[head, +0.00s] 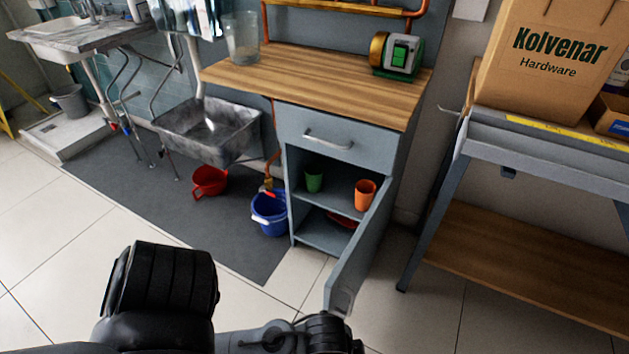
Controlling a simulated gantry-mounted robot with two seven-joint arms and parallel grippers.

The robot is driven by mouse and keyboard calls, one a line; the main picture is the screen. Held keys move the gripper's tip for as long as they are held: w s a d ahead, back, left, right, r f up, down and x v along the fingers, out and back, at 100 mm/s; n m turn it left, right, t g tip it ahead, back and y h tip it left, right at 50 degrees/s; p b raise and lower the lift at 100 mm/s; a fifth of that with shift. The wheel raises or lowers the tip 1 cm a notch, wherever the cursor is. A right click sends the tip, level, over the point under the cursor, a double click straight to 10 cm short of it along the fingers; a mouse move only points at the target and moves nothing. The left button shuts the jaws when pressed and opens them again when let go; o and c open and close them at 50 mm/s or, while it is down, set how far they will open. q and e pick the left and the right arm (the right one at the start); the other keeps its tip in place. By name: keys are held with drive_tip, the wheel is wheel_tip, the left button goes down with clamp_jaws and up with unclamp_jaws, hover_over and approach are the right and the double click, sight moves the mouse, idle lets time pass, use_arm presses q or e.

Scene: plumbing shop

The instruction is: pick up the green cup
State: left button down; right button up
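The green cup (314,179) stands upright on the upper shelf inside the grey cabinet (344,122), towards the left side. An orange cup (365,194) stands to its right on the same shelf. The cabinet door (352,262) is swung open towards me. A black arm of mine crosses the bottom of the head view, well in front of the cabinet and apart from the cup. I cannot make out fingertips of either gripper.
A red object (342,219) lies on the cabinet's lower shelf. A workbench (540,148) with a Kolvenar box (548,62) is at right. Tiled floor in front is clear.

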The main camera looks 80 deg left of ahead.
idle(0.4)
use_arm(q)
unclamp_jaws()
idle(0.4)
